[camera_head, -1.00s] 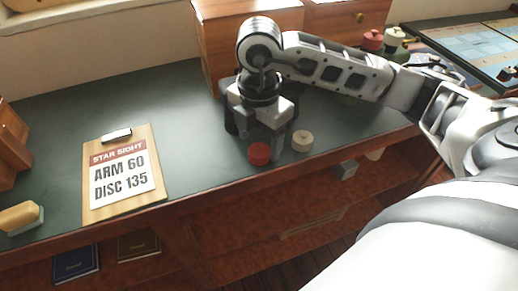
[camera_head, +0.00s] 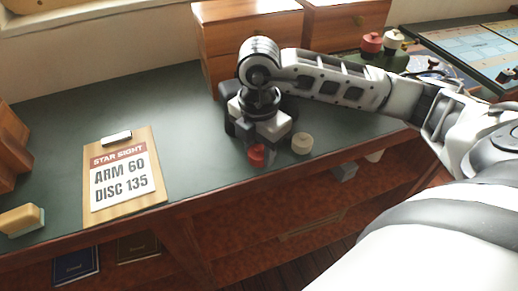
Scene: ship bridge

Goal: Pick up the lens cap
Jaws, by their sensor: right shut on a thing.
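A small red round piece (camera_head: 257,153) is at the front edge of the dark green desk top, partly hidden by my right gripper. My right gripper (camera_head: 256,152) points down and is shut on this red piece, with a finger covering part of it. A cream round piece (camera_head: 302,143) stands just to the right, apart from the gripper. Neither small piece is clearly marked as the lens cap. My left gripper is not in view.
A clipboard (camera_head: 127,210) with a printed card lies to the left on the desk (camera_head: 180,130). Wooden drawer boxes (camera_head: 250,25) stand behind the gripper. Red (camera_head: 371,43) and cream (camera_head: 392,40) knobbed items stand at the back right. Open shelves are below the desk edge.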

